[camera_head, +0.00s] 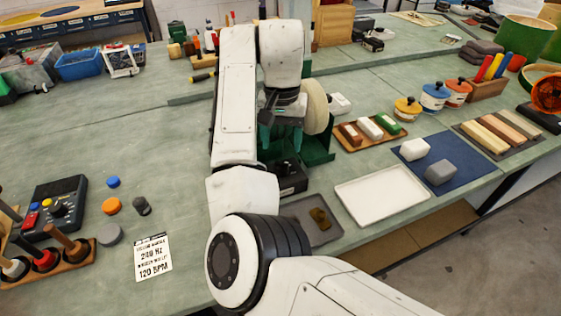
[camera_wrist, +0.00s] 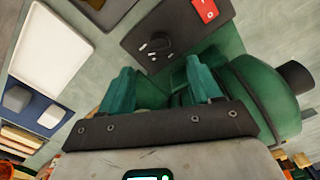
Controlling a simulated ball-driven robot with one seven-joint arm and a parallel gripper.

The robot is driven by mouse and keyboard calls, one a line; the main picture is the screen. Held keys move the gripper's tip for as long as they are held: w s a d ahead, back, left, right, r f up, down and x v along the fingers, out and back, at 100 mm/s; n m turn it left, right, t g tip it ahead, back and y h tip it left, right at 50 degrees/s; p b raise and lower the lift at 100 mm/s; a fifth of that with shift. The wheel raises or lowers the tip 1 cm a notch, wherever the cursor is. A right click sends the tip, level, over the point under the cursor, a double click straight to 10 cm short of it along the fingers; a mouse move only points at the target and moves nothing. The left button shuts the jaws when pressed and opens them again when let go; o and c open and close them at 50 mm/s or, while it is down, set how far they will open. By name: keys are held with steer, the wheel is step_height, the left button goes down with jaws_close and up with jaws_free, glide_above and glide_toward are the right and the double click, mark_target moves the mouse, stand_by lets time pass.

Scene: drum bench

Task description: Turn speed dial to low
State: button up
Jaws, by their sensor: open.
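The black control box (camera_head: 289,178) stands at the foot of the green machine (camera_head: 317,148), mostly beside and below my forearm in the head view. In the wrist view the box's dark face (camera_wrist: 150,22) carries a small round black speed dial (camera_wrist: 157,44) with pale marks around it. The marks are too small to read, so I cannot tell the dial's setting. A red switch (camera_wrist: 205,11) sits on the same box. My gripper (camera_wrist: 160,66) has two teal fingers spread apart with nothing between them. The dial shows just beyond the gap between the fingertips. In the head view the gripper hangs above the machine.
The green machine's body (camera_wrist: 258,92) is close beside the right finger, and its cream wheel (camera_head: 315,107) is right of the wrist. A grey tray (camera_head: 306,213) and a white tray (camera_head: 381,195) lie nearby. Open bench is at left.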

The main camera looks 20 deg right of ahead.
mark_target(282, 162)
step_height(282, 162, down, 8)
steer(key=shift+r, duration=0.2)
steer(key=c, duration=1)
